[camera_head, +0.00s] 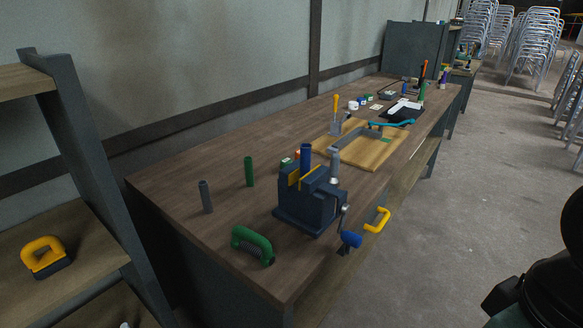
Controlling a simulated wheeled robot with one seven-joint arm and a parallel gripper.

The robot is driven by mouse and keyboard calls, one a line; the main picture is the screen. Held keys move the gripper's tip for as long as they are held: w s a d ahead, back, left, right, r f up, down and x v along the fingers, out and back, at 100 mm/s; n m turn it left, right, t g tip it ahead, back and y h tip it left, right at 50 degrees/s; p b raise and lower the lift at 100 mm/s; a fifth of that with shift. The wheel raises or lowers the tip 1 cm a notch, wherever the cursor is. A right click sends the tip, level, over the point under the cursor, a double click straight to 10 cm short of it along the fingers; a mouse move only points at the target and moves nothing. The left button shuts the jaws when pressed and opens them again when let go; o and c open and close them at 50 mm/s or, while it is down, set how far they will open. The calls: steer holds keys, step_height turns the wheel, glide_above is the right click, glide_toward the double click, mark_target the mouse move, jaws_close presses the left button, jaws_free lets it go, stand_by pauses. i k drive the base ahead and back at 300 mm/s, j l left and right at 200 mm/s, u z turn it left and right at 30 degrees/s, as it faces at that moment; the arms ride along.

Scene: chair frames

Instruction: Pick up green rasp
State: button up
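A green tool with an arched handle (252,243) and a dark underside lies near the front left edge of the workbench; it looks like the green rasp. It rests on the wooden top, left of the blue vise (310,206), and nothing hides it. A plain green upright cylinder (248,171) stands farther back on the same bench. My gripper's fingers do not show. Dark parts at the lower right edge look like my own arm, well apart from the green tool.
A grey cylinder (206,196) stands left of the green tool. A yellow arched-handle tool (42,253) sits on the left shelf (85,240). A wooden board (367,154) and small tools lie farther along the workbench (200,155). The concrete floor (450,220) at right is clear.

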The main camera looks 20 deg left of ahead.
mark_target(239, 233)
steer(key=i+l, duration=0.25)
steer(key=i+l+u, duration=0.7)
steer(key=i+l, duration=0.15)
steer(key=l+u, duration=0.1)
steer(key=u, duration=1.5)
